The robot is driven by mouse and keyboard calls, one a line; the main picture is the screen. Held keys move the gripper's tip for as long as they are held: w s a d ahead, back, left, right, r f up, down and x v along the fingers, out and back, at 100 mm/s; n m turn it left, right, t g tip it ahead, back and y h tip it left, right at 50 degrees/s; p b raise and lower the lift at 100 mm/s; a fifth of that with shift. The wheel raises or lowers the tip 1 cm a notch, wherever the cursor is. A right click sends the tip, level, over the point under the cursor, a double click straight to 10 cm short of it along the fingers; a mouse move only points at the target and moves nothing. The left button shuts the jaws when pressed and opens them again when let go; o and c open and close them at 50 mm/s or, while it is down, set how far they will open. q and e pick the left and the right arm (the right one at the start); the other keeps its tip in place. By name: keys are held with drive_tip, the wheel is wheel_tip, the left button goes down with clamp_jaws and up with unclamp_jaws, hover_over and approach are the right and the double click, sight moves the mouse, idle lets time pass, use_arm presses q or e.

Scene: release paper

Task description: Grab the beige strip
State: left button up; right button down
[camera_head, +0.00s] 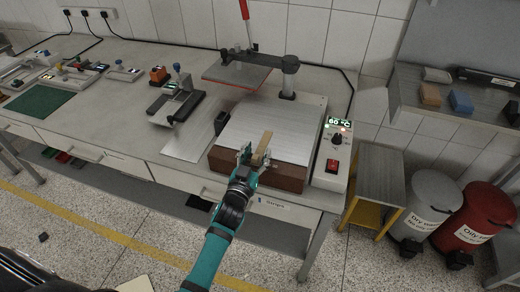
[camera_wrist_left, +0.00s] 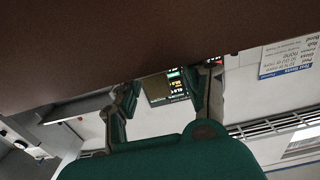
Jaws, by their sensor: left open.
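The beige strip (camera_head: 264,144) lies at the front edge of the silver plate (camera_head: 268,121) of a heat press with a reddish-brown block (camera_head: 225,160) below. My left gripper (camera_head: 257,157) is open at that front edge, its fingers on either side of the strip's near end in the head view. I cannot tell whether they touch it. In the left wrist view the open fingers (camera_wrist_left: 163,92) show below a large brown surface, and the strip cannot be made out there. My right gripper is in neither view.
The press's raised upper plate (camera_head: 236,75) with a red-handled lever stands behind. A control box (camera_head: 333,150) reading 60 °C is at right. A black-and-grey device (camera_head: 176,104) and a green mat (camera_head: 40,101) are at left. Grey and red bins stand right of the table.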

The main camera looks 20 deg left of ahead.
use_arm(q)
drive_tip(key=shift+s, duration=0.1)
clamp_jaws()
idle(0.7)
